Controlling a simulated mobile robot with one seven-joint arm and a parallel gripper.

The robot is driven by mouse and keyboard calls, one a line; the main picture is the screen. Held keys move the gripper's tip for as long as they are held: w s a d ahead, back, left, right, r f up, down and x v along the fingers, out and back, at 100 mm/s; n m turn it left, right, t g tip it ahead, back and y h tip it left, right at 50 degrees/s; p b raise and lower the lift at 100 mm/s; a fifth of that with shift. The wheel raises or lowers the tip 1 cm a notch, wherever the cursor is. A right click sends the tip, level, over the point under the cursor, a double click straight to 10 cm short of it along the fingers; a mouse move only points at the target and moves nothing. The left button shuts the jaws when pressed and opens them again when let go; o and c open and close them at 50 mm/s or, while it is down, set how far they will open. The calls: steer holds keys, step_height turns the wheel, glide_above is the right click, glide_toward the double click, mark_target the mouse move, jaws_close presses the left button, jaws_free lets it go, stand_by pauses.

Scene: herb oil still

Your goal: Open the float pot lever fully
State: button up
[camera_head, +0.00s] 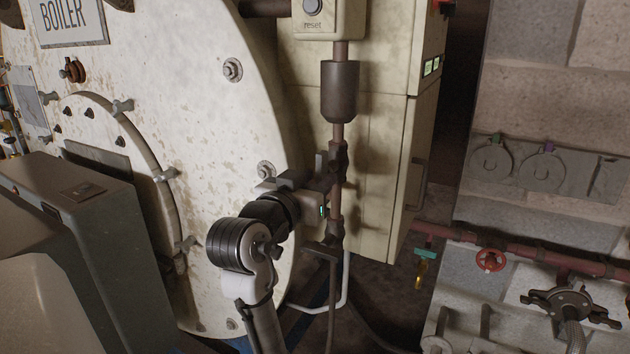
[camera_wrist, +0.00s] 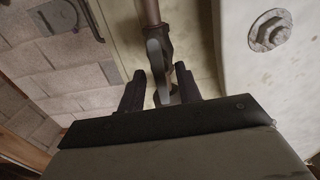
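The float pot (camera_head: 340,92) is a dark cylinder on a vertical pipe below a cream reset box. Dark valve fittings (camera_head: 338,158) sit on the pipe under it, partly hidden by my gripper in the head view. My gripper (camera_head: 326,182) is level with these fittings, at the pipe's left side. In the wrist view my gripper (camera_wrist: 160,82) has its two dark fingers apart. A flat grey lever (camera_wrist: 157,58) lies between them, below the pipe. A gap shows beside the left finger; contact with the right finger cannot be told.
The large boiler (camera_head: 205,120) with bolts stands close on the left of my arm. A cream cabinet (camera_head: 375,150) stands behind the pipe. A red pipe with a red handwheel (camera_head: 490,260) runs along the stone wall at right. A dark stand (camera_head: 320,250) is below my gripper.

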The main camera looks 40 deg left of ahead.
steer(key=b+v, duration=0.2)
steer(key=v, duration=1.2)
steer(key=shift+b, duration=0.3)
steer(key=shift+w+a, duration=0.1)
stand_by(1.4)
